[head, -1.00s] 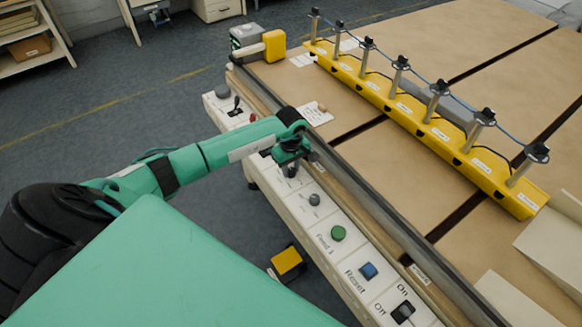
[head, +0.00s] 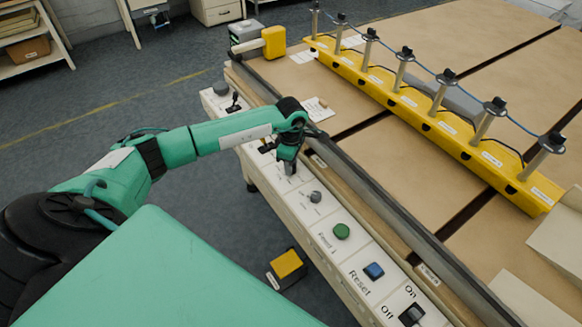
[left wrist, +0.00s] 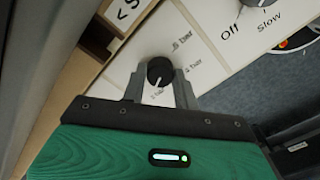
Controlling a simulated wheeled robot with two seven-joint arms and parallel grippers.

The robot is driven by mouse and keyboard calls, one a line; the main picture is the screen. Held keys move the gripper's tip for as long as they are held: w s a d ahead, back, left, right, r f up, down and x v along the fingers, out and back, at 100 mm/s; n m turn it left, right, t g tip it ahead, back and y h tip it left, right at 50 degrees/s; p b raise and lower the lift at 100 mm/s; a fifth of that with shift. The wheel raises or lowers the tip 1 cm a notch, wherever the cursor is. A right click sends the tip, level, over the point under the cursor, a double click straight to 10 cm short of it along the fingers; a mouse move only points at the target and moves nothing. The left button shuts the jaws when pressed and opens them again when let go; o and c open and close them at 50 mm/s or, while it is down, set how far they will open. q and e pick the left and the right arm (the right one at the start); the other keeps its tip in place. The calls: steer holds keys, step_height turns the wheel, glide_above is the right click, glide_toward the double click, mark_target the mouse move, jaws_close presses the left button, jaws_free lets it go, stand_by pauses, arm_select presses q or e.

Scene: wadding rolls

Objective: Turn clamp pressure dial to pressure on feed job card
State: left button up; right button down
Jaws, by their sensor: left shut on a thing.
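The clamp pressure dial (left wrist: 159,70) is a round black knob with a white pointer line, on a pale panel with several "bar" labels. In the left wrist view the line points down and slightly left; some label digits are hard to read. My left gripper (head: 289,170) reaches down onto the front control strip in the head view. Its two grey fingers (left wrist: 158,80) stand on either side of the dial, shut on it. A white card (head: 318,110) lies on the bench behind the gripper, probably the feed job card; its writing is too small to read. My right gripper is out of view.
The control strip also carries a grey knob (head: 314,196), a green button (head: 341,231), a blue Reset button (head: 373,270) and a black On/Off switch (head: 411,314). A dark rail (head: 375,185) runs behind it. A yellow bar with posts (head: 430,120) crosses the bench.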

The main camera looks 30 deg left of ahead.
arm_select(q)
steer(key=shift+f+n+b, duration=0.1)
steer(key=shift+n+b, duration=0.2)
steer(key=shift+n, duration=0.4)
steer(key=shift+n+b, duration=0.3)
steer(key=shift+n, duration=0.5)
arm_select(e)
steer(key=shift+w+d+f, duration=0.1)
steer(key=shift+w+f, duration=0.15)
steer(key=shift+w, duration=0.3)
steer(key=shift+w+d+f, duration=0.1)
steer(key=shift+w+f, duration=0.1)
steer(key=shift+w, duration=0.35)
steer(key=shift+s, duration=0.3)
arm_select(q)
steer(key=o, duration=1)
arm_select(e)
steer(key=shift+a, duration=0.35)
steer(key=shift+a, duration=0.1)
